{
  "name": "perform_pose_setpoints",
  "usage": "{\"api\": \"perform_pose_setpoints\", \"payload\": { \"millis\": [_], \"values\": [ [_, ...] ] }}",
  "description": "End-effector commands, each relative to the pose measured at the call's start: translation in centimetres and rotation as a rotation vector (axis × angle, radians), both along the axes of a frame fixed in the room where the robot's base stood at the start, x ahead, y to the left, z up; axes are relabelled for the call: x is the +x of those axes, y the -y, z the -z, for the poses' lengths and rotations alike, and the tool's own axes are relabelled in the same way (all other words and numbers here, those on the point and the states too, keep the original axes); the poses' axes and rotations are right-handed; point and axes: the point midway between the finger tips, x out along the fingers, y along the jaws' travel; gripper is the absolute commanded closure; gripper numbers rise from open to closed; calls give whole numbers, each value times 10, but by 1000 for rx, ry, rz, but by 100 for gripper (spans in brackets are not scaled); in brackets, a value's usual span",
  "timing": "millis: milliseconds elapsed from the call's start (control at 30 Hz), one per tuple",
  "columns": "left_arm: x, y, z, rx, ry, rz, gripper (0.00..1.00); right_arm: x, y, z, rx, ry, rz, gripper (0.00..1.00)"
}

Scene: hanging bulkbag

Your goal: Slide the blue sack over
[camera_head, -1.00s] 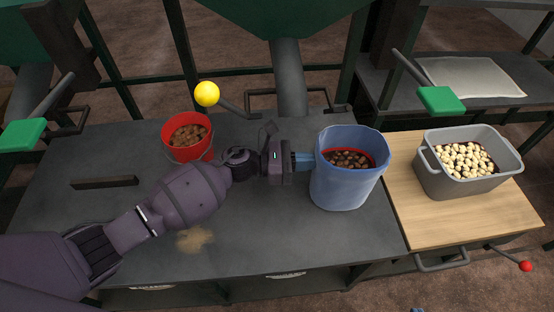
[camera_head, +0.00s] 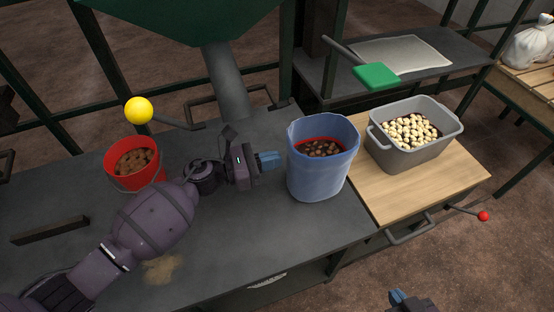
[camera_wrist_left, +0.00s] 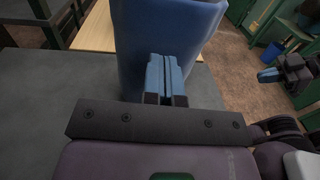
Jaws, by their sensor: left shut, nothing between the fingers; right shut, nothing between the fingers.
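The blue sack (camera_head: 320,177) stands upright and open on the dark table, with brown lumps and a red rim inside it. Its right side is by the edge of the wooden board. My left gripper (camera_head: 270,160) is shut and empty, just left of the sack, its blue fingertips pointing at the sack's side. In the left wrist view the shut fingers (camera_wrist_left: 167,75) are in front of the sack (camera_wrist_left: 165,28); whether they touch it I cannot tell. My right gripper (camera_head: 398,298) is shut and empty at the bottom edge, away from the table; it also shows in the left wrist view (camera_wrist_left: 270,75).
A grey bin (camera_head: 413,152) of pale lumps stands on the wooden board (camera_head: 437,187) right of the sack. A red bucket (camera_head: 117,177) and a dark bar (camera_head: 50,230) are at left.

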Motion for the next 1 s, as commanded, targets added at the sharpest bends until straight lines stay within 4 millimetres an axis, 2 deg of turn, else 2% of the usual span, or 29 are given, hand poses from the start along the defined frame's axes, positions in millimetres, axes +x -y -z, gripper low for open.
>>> {"api": "perform_pose_setpoints", "payload": {
  "millis": [100, 300, 533, 700, 1000],
  "values": [
    [3, -12, 3, 2, -4, 0, 100, -2, 0, 5, 1, -10, 0, 100],
    [-6, -53, 1, 3, -1, -1, 100, -1, -2, 1, 4, -2, 3, 100],
    [-13, -89, 1, 2, 0, 0, 100, 1, 1, 0, -1, 1, 3, 100],
    [-17, -103, 1, 1, -1, 1, 100, 1, 1, 0, -2, 1, 2, 100],
    [-17, -106, 0, -2, -10, 1, 100, 1, 1, 0, -1, 1, 1, 100]
  ]
}}
